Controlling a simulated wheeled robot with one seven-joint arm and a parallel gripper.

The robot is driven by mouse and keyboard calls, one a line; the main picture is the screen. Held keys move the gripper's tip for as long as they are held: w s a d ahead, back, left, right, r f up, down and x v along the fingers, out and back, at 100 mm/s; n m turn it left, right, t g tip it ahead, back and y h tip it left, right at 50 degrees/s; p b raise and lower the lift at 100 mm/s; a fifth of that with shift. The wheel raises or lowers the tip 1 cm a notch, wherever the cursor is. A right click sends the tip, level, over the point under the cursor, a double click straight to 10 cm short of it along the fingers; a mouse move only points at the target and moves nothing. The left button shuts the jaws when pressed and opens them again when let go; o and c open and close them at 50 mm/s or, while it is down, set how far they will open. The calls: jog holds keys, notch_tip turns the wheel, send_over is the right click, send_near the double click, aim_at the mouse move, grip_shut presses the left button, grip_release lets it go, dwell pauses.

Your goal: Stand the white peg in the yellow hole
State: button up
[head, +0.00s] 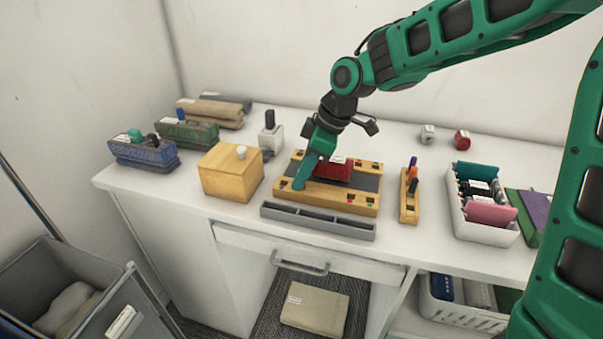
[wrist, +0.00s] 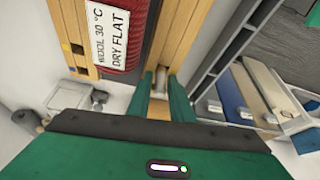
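A wooden board (head: 335,198) lies on the white counter, with a red roll (head: 333,170) across its grey middle strip. My gripper (head: 299,186) points down at the board's near left end. In the wrist view, a pale white peg (wrist: 160,80) fills the gap between my two green fingertips, which appear closed on it. The peg is hidden in the head view. Whether its lower end is in the board or above it, I cannot tell. A small yellow patch (wrist: 65,46) sits beside a dark square hole (wrist: 78,49) on the board's far strip, apart from the gripper.
A grey divided tray (head: 318,221) lies along the board's front. A wooden box (head: 229,177) with a white knob stands left, and a small wooden rack (head: 409,205) with pegs stands right. A white basket (head: 488,228) is further right. Clear counter lies behind the board.

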jog(key=w+v, duration=0.1)
jog(key=v, duration=1.1)
jog(key=shift+s+r, duration=0.15)
jog(key=shift+s, duration=0.3)
jog(key=s+d+f+m+h, duration=0.15)
jog(key=s+d+m, duration=0.4)
jog(key=d, duration=0.55)
jog(key=s+d+f+m+h, duration=0.1)
jog(key=s+d+f+m, duration=0.4)
jog(key=d, duration=0.6)
jog(key=s+d+f+m+h, duration=0.1)
jog(key=s+d+f+m, duration=0.1)
jog(key=s+d+m, duration=0.3)
jog(key=s+d+f+m+g, duration=0.1)
jog(key=s+d+m, duration=0.5)
jog(key=s, duration=0.6)
jog(key=shift+f+h, duration=0.35)
jog(key=shift+f, duration=0.25)
